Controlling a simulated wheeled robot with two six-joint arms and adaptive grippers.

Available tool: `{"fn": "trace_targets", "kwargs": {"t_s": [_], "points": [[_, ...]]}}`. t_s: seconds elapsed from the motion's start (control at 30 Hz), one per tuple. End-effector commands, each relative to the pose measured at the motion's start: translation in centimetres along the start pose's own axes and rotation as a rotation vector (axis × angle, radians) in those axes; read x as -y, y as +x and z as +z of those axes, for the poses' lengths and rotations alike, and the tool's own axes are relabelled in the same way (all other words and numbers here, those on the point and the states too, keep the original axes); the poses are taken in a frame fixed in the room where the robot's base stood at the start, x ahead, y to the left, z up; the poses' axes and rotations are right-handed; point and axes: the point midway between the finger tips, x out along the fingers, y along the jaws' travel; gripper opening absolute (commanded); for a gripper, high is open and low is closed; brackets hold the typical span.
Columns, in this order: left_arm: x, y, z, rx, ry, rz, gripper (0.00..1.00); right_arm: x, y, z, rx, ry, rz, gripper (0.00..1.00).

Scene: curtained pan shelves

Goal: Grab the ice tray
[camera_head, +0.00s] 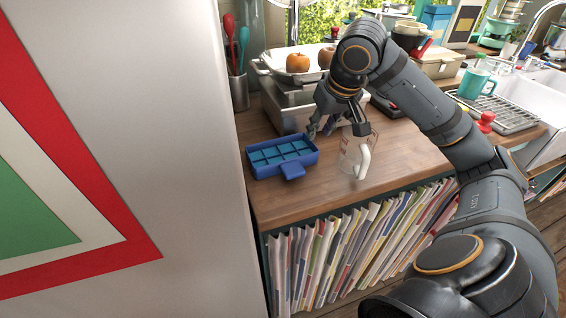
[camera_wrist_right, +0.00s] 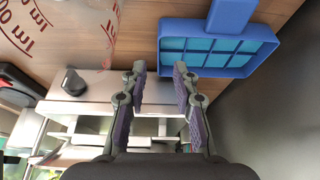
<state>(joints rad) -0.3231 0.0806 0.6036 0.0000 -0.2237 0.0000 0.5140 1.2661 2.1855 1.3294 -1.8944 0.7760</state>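The blue ice tray (camera_head: 281,155) lies on the wooden counter at its left end, with light-blue compartments and a tab handle toward the front. My right gripper (camera_head: 334,133) is above the counter, to the right of the tray and apart from it in the head view. In the right wrist view the tray (camera_wrist_right: 215,48) is at upper right, beyond the fingertips. My right gripper (camera_wrist_right: 160,70) is open there, with nothing between its fingers. My left gripper is in neither view.
A clear measuring jug (camera_head: 355,158) stands close to the right gripper. A kitchen scale (camera_head: 285,105) with fruit is behind the tray. A utensil holder (camera_head: 238,92) is at back left. A large grey panel (camera_head: 150,120) borders the counter's left end. Bare wood (camera_head: 300,195) lies in front of the tray.

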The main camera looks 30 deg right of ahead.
Motion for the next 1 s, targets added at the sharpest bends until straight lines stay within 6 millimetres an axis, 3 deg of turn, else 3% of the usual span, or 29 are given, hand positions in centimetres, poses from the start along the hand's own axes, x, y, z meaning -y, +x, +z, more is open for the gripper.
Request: {"fn": "trace_targets", "kwargs": {"t_s": [0.2,0.33,0.53,0.77,1.0], "points": [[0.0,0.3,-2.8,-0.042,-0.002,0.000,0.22,0.0,1.0,0.1,-0.001,0.000,0.001,0.29],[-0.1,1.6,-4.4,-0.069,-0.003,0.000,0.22,-0.2,3.4,0.5,0.003,0.001,0.001,0.29],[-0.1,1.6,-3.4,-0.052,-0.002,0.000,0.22,-0.2,5.7,0.5,0.001,-0.001,0.000,0.29],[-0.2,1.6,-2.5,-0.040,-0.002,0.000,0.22,-0.2,5.9,0.4,-0.001,-0.001,0.000,0.29],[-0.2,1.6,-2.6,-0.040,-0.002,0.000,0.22,-0.2,5.9,0.4,-0.001,-0.001,0.000,0.00]]}}
